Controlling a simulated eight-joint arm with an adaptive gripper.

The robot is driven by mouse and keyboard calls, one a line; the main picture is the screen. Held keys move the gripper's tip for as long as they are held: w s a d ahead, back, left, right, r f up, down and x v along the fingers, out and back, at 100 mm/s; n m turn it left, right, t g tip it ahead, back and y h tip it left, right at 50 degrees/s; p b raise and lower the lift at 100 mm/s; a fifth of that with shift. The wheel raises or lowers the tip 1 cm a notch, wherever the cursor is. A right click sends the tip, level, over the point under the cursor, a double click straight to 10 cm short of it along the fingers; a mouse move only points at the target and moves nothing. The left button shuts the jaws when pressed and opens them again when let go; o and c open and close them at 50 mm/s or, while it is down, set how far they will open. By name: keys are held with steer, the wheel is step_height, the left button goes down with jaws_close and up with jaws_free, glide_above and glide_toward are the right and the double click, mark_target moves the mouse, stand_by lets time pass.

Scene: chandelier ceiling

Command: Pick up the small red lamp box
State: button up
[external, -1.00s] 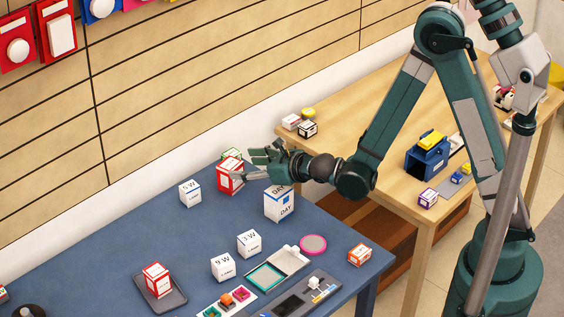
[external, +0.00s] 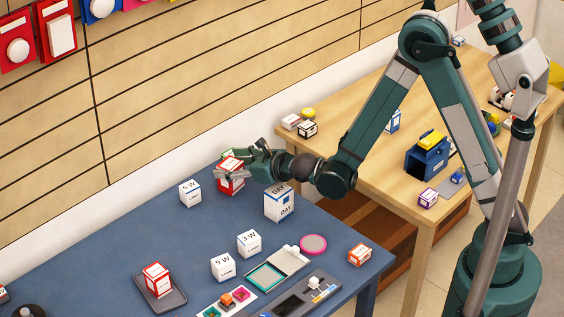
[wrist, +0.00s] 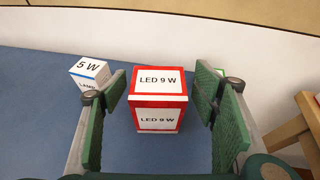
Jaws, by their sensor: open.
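A red and white lamp box (external: 231,183) marked LED 9 W stands upright on the blue table (external: 110,247), close to the wall. In the wrist view the same box (wrist: 159,98) sits between the two green fingers, with blue table visible on both sides of it. My gripper (external: 226,164) is open, its fingers reaching to either side of this box; in the wrist view neither finger (wrist: 160,100) clearly touches it. A second red and white box (external: 157,280) stands on a dark tray (external: 175,299) at the front left.
A white 5 W box (external: 190,193) stands left of the gripper, and a taller white DAY box (external: 279,204) is close on the right. A green-edged box (wrist: 220,72) is partly hidden behind the right finger. Several small boxes and trays fill the table's front.

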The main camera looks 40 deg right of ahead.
steer(key=shift+b+x, duration=0.75)
steer(key=shift+x, duration=1.8)
steer(key=shift+s+a+f, duration=0.1)
steer(key=shift+a+f, duration=0.05)
steer(key=c, duration=1)
